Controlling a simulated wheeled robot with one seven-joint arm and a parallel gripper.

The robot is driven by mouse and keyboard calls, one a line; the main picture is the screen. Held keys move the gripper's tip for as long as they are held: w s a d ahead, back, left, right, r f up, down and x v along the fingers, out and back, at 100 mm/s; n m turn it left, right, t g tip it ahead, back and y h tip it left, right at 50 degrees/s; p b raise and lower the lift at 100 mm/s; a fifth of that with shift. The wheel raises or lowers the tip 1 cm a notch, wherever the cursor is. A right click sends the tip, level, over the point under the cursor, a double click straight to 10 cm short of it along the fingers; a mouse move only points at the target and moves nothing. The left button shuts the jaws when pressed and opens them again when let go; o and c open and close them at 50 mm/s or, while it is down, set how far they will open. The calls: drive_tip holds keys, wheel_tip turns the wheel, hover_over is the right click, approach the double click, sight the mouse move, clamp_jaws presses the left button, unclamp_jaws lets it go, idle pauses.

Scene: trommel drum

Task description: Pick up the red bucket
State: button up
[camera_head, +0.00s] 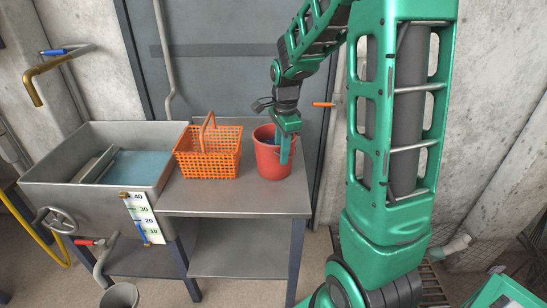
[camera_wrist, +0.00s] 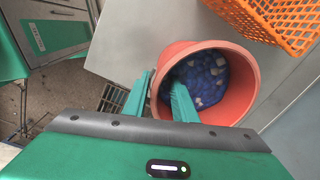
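The red bucket (camera_head: 271,161) stands upright on the right end of the grey metal bench (camera_head: 238,197). In the wrist view the bucket (camera_wrist: 240,105) shows its open top, with blue speckled contents (camera_wrist: 205,75) inside. My gripper (camera_head: 284,155) is at the bucket's near right rim, pointing down. In the wrist view my gripper (camera_wrist: 161,88) has its fingers apart, one inside the bucket and one outside, with the rim between them. I cannot tell whether either finger touches the wall.
An orange basket (camera_head: 208,163) with a raised handle stands just left of the bucket. A grey metal basin (camera_head: 67,184) with liquid and a level scale (camera_head: 143,217) is further left. A door (camera_head: 225,70) and concrete wall are behind the bench.

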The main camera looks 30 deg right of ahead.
drive_tip(key=shift+f, duration=1.05)
clamp_jaws()
idle(0.6)
